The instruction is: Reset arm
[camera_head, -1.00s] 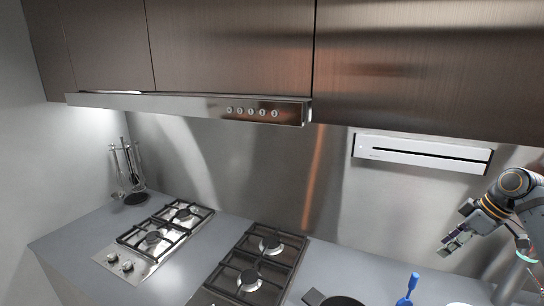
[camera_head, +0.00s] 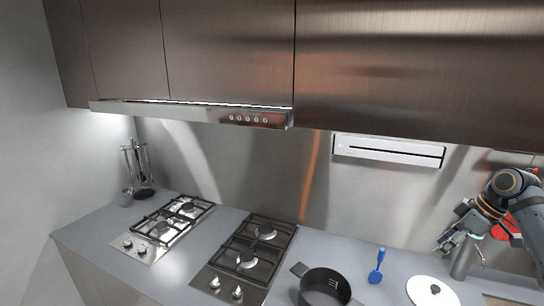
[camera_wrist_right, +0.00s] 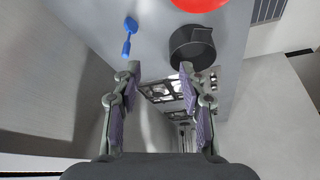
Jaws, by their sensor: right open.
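My right gripper (camera_head: 449,243) is raised at the right side of the head view, above the counter and near the back wall. In the right wrist view its two fingers (camera_wrist_right: 159,75) are spread apart with nothing between them. A black pot (camera_head: 325,288) stands on the counter, and it also shows beyond the right finger in the wrist view (camera_wrist_right: 191,48). A blue utensil (camera_head: 377,266) is on the counter to the right of the pot. My left gripper is not in view.
Two gas hobs (camera_head: 246,262) (camera_head: 172,228) fill the left counter. A white lid (camera_head: 432,291) lies at the lower right. A range hood (camera_head: 200,112) and cabinets hang above. A utensil rack (camera_head: 139,170) stands far left. A red round thing (camera_wrist_right: 199,4) shows in the wrist view.

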